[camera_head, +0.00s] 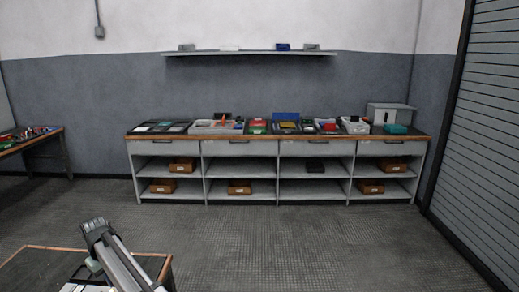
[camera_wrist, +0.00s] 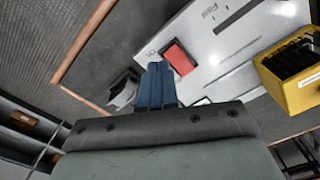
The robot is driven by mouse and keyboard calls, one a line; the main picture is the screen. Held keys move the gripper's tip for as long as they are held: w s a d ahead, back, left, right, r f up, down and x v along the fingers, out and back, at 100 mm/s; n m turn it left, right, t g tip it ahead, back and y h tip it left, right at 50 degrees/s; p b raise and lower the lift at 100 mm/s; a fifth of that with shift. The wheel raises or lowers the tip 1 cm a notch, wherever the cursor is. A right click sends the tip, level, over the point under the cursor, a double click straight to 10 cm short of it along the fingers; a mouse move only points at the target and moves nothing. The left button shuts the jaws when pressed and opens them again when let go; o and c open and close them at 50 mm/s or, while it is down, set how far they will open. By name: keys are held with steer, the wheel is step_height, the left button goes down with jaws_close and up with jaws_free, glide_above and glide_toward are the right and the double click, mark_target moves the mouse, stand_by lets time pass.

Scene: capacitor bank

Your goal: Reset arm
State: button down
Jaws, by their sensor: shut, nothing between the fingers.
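My gripper (camera_wrist: 155,84) shows in the wrist view as two blue fingers pressed together, with nothing between them. It is above a table with a white panel (camera_wrist: 235,62) that has dark slots and small printed marks. A yellow box (camera_wrist: 290,75) with black slots or parts inside stands at the right. A small grey and black object (camera_wrist: 123,89) is left of the fingers. In the head view my arm is at the lower left, and its fingertips cannot be made out there.
The near table (camera_head: 37,252) has a wooden edge. A long shelf bench (camera_head: 240,148) with trays and tools stands along the back wall, with brown boxes (camera_head: 162,186) below. Another table (camera_head: 40,138) is at the far left. The floor between is clear.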

steer(key=w+d+f+m, duration=0.2)
steer(key=d+f, duration=0.2)
steer(key=d, duration=0.7)
steer(key=w+d+f+m, duration=0.2)
steer(key=d+f, duration=0.3)
steer(key=d, duration=0.7)
steer(key=w+d+f+m, duration=0.15)
steer(key=d+f, duration=0.25)
steer(key=d, duration=0.7)
steer(key=s+d+f+m, duration=0.25)
steer(key=s+d, duration=0.25)
steer(key=d, duration=0.6)
steer(key=s+d+f+m, duration=0.2)
steer(key=s+d+f, duration=0.15)
steer(key=d, duration=0.65)
steer(key=s+d+f+m, duration=0.25)
steer(key=s+d, duration=0.25)
steer(key=d, duration=0.6)
steer(key=s+f+g, duration=0.3)
steer(key=s+f, duration=0.7)
steer(key=s, duration=0.4)
steer(key=s+f+g, duration=0.3)
steer(key=s+f, duration=0.7)
steer(key=s, duration=0.5)
steer(key=shift+s+f+n+g, duration=0.2)
steer(key=shift+f+n+g, duration=0.05)
steer(key=shift+n+g, duration=0.15)
